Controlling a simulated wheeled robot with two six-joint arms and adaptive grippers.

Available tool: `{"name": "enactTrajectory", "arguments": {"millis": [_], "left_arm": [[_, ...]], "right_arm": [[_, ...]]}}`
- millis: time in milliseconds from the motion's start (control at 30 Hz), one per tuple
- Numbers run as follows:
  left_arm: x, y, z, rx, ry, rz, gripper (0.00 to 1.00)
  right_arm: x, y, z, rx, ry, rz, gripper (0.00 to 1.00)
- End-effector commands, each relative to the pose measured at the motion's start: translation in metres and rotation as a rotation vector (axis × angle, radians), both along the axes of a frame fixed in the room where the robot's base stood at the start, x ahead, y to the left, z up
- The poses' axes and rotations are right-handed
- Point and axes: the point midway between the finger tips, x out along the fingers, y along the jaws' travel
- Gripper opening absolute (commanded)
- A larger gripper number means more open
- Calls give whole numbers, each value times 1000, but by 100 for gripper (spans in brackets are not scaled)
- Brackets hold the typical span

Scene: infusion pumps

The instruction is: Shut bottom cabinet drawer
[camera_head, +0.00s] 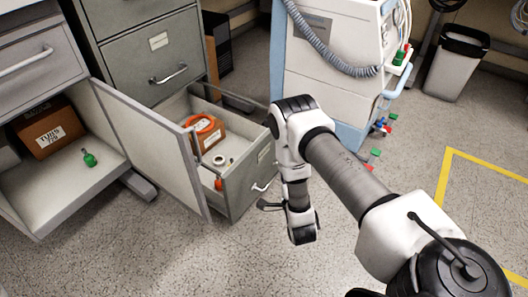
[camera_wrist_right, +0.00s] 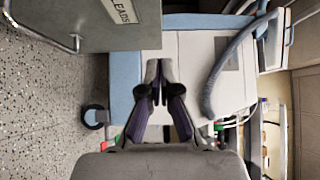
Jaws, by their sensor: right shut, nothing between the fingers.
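The bottom drawer (camera_head: 245,182) of the grey filing cabinet (camera_head: 125,52) is pulled well out. It holds a brown box (camera_head: 210,138) with an orange coil on top and a few small items. Its front (camera_wrist_right: 100,28), with a LEADS label and metal handle (camera_wrist_right: 75,42), fills the upper left of the right wrist view. My right gripper (camera_head: 265,205) is shut and empty, low and close to the drawer front by the handle. In the right wrist view my gripper (camera_wrist_right: 158,65) points past the front's edge; contact cannot be told. My left gripper is out of view.
An open cabinet door (camera_head: 150,145) stands along the drawer's left side. A blue and white medical machine (camera_head: 330,65) with a grey hose stands right of the drawer. A bin (camera_head: 455,62) is at the back right. The speckled floor ahead of the drawer is clear.

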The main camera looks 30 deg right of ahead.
Motion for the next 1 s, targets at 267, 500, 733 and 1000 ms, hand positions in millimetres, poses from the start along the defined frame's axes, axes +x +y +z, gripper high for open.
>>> {"name": "enactTrajectory", "arguments": {"millis": [267,500,733,1000], "left_arm": [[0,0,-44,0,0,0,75],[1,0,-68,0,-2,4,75],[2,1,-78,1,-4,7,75],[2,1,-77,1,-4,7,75]], "right_arm": [[46,-19,-5,1,-5,-1,0],[93,-28,-6,0,-2,5,0],[117,-19,-2,0,0,2,0],[118,-18,-1,0,1,1,0]]}}
